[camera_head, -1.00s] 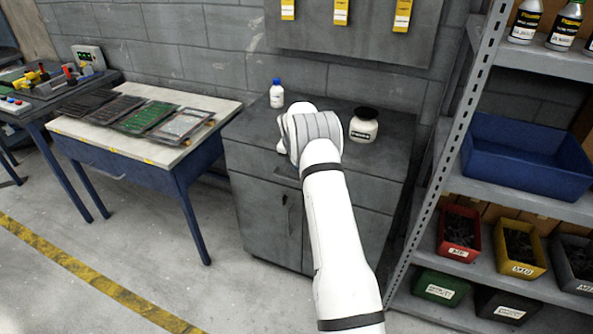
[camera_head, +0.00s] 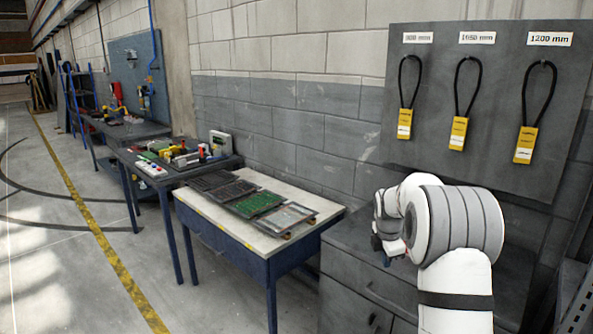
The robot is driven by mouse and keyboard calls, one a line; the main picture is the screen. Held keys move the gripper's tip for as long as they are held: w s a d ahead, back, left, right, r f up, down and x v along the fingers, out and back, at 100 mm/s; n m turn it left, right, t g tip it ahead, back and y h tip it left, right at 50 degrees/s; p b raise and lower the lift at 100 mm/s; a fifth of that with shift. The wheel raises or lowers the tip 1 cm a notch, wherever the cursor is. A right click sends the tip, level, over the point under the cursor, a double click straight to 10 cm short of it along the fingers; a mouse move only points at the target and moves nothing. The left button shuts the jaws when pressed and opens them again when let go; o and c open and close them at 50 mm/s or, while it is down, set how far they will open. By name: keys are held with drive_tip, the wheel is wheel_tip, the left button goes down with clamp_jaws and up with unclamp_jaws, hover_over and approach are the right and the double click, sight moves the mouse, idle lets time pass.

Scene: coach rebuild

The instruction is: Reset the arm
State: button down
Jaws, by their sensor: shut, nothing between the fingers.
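My arm is the white one with grey ridged joint bands at the lower right of the head view, bent over the grey cabinet (camera_head: 345,262). My gripper (camera_head: 388,258) shows only in part as a small dark end at the left of the arm, above the cabinet top. It is shut, and I see nothing held in it. The wrist and arm links hide much of the cabinet top.
A white-topped blue table (camera_head: 240,238) with several trays of boards stands left of the cabinet. A grey wall panel (camera_head: 420,160) with yellow-tagged loops on hooks is behind the arm. A shelf edge (camera_head: 572,290) is at the lower right. Open floor lies left.

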drive_tip(key=s+a+r+m, duration=0.4)
drive_tip(key=s+r+m, duration=0.1)
drive_tip(key=s, duration=0.5)
drive_tip(key=s+a+r+m, duration=0.4)
drive_tip(key=s+r+m, duration=0.2)
drive_tip(key=s, duration=0.5)
drive_tip(key=s+a+f+m+y, duration=0.1)
drive_tip(key=s+m, duration=0.7)
drive_tip(key=s, duration=0.9)
drive_tip(key=shift+s+a+f+m+t, duration=0.25)
drive_tip(key=shift+a+f+m+t, duration=0.15)
drive_tip(key=shift+a+f, duration=0.5)
drive_tip(key=shift+a+r, duration=0.2)
